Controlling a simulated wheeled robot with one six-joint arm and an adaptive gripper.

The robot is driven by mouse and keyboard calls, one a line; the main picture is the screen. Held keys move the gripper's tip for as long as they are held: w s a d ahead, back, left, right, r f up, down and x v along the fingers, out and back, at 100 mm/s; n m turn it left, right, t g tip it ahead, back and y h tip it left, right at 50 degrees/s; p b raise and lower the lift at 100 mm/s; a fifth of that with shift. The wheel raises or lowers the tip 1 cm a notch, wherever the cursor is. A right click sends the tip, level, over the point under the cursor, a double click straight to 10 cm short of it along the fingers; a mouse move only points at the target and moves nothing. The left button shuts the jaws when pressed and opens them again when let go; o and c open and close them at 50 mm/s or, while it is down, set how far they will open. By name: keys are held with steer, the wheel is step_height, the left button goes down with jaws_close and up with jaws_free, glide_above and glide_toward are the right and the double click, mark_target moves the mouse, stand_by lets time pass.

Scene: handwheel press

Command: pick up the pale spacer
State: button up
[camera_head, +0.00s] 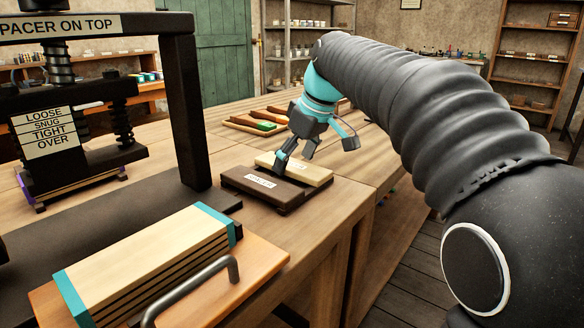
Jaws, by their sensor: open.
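The pale spacer (312,171) is a flat, light wooden block with small marks on top. My gripper (302,157) is open, with teal and dark grey fingers pointing down. One finger reaches down by the line between the dark piece and the pale spacer, covering part of both. I cannot tell whether it touches either. The other finger is raised to the right.
A handwheel press (188,105) with tightness labels stands at left on a dark base. A banded stack of pale boards (150,262) lies on a wooden tray with a metal handle (190,290) in front.

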mark_target(295, 165)
steer(key=c, duration=1.3)
step_height(295, 165, up, 4)
steer(key=shift+r, duration=0.25)
steer(key=s+d+r, duration=0.6)
steer(key=d, duration=0.3)
steer(key=shift+s+d+r, duration=0.2)
steer(key=shift+d+r, duration=0.1)
steer(key=shift+d, duration=0.1)
steer(key=shift+d, duration=0.1)
